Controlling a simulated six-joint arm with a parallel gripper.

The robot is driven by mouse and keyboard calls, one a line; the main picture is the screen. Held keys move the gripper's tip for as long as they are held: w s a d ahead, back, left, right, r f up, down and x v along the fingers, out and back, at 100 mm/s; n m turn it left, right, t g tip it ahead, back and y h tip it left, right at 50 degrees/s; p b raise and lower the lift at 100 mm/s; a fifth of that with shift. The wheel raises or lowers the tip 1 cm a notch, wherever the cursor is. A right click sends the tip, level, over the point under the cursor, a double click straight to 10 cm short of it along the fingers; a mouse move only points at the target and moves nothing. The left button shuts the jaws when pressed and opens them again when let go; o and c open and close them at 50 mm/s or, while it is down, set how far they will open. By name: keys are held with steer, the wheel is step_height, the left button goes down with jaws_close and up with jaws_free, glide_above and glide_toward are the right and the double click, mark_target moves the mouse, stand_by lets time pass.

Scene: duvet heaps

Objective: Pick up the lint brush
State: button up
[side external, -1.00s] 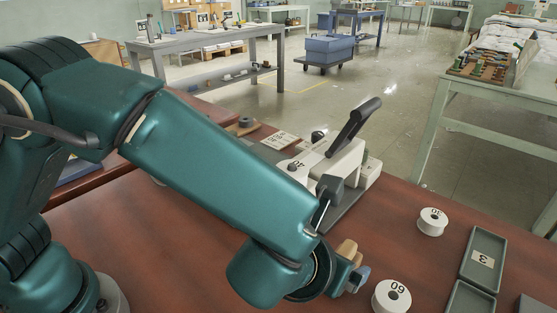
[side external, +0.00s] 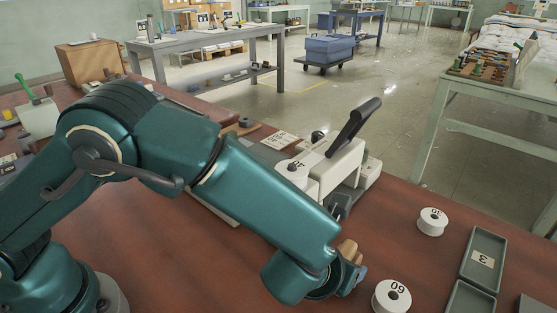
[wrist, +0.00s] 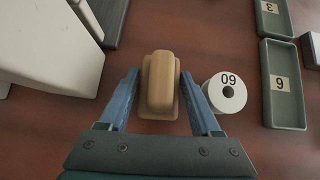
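The lint brush, a tan wooden block with a rounded top and wider base (wrist: 160,84), lies on the brown table in the wrist view. Its tan end shows past my wrist in the side view (side external: 348,247). My gripper (wrist: 160,76) has its two blue fingers apart, one on each side of the brush. A narrow gap seems to show between the fingers and the brush. In the side view my gripper (side external: 357,272) is low over the table, and my wrist hides part of it and the brush.
A white spool marked 60 (wrist: 227,92) stands close to the right finger. Another white spool (side external: 432,221) and grey trays (side external: 466,259) are farther right. A white machine with a dark lever (side external: 335,165) stands behind my gripper, on the left in the wrist view.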

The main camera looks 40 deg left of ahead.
jaws_close()
steer(key=shift+r, duration=0.15)
